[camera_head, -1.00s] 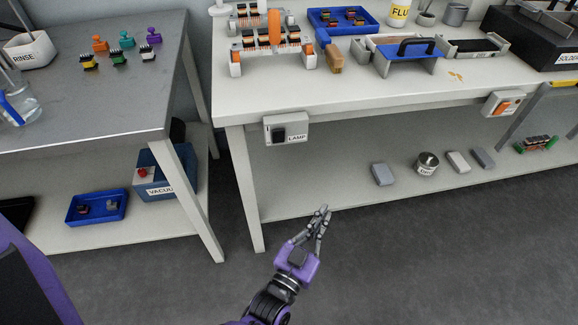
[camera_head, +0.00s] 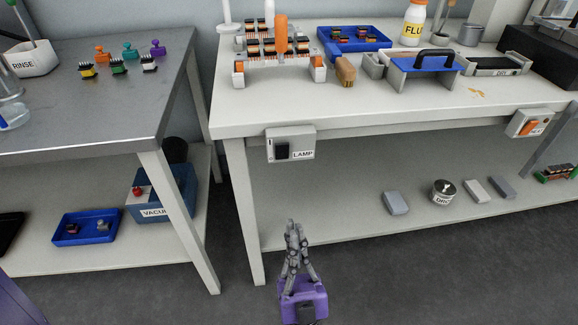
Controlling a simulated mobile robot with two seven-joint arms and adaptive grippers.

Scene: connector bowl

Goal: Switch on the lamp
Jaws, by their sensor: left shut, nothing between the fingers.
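The lamp switch box (camera_head: 291,145) is a grey box labelled LAMP, fixed under the front edge of the white bench (camera_head: 420,110). It carries a dark rocker switch (camera_head: 282,151) on its left part. Whether the rocker is on or off is too small to tell. My left gripper (camera_head: 292,224) has a purple body and grey fingers. It is shut and empty, pointing up the picture, below the switch box and apart from it. My right gripper is not in view.
A second box with an orange switch (camera_head: 529,124) hangs under the bench edge at the right. The lower shelf (camera_head: 340,222) holds a tin (camera_head: 444,192) and small grey blocks. A bench leg (camera_head: 243,210) stands left of my left gripper. The grey table (camera_head: 110,115) is further left.

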